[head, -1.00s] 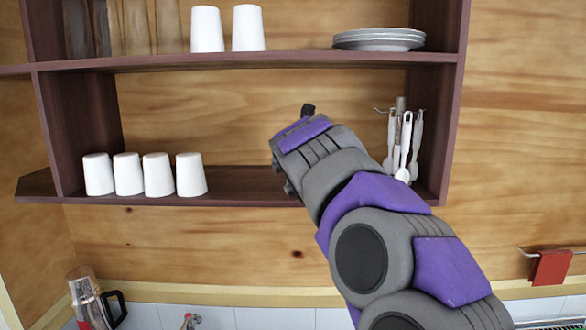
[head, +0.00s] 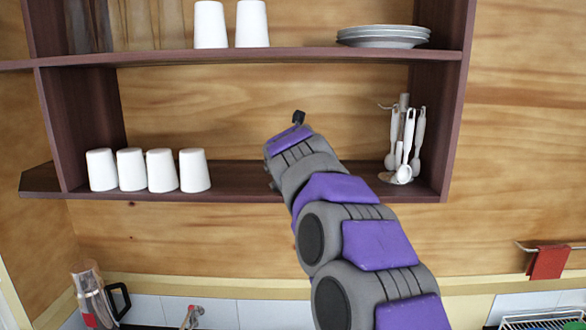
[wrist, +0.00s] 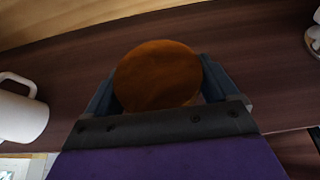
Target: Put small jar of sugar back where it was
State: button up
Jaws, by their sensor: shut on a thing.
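The small jar of sugar shows in the wrist view as a round brown wooden lid (wrist: 158,76). My gripper (wrist: 160,84) is shut on it, with one blue-grey finger on each side. The jar's body is hidden under the lid. The dark wooden lower shelf (wrist: 55,65) lies beneath. I cannot tell whether the jar touches the shelf. In the head view my arm's end is in front of the lower shelf (head: 240,184), between the white cups and the utensil stand. My arm hides the jar and fingers there.
Several white cups (head: 193,171) stand left on the lower shelf; a white mug (wrist: 20,110) shows left in the wrist view. A utensil stand (head: 404,140) is at the right. The upper shelf (head: 290,55) holds cups and plates (head: 384,36). Bare shelf lies between cups and arm.

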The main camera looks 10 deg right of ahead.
jog(key=shift+s+a+f, duration=0.1)
jog(key=shift+a+f, duration=0.35)
jog(key=shift+f, duration=0.25)
jog(key=shift+d+f, duration=0.15)
jog(key=shift+d, duration=0.5)
jog(key=o, duration=0.9)
jog(key=shift+d, duration=0.1)
jog(key=shift+a, duration=0.55)
jog(key=shift+s+a, duration=0.15)
jog(key=shift+s, duration=0.05)
jog(key=b+v, duration=0.2)
jog(key=v, duration=0.9)
jog(key=shift+s+r, duration=0.2)
jog(key=shift+s, duration=0.05)
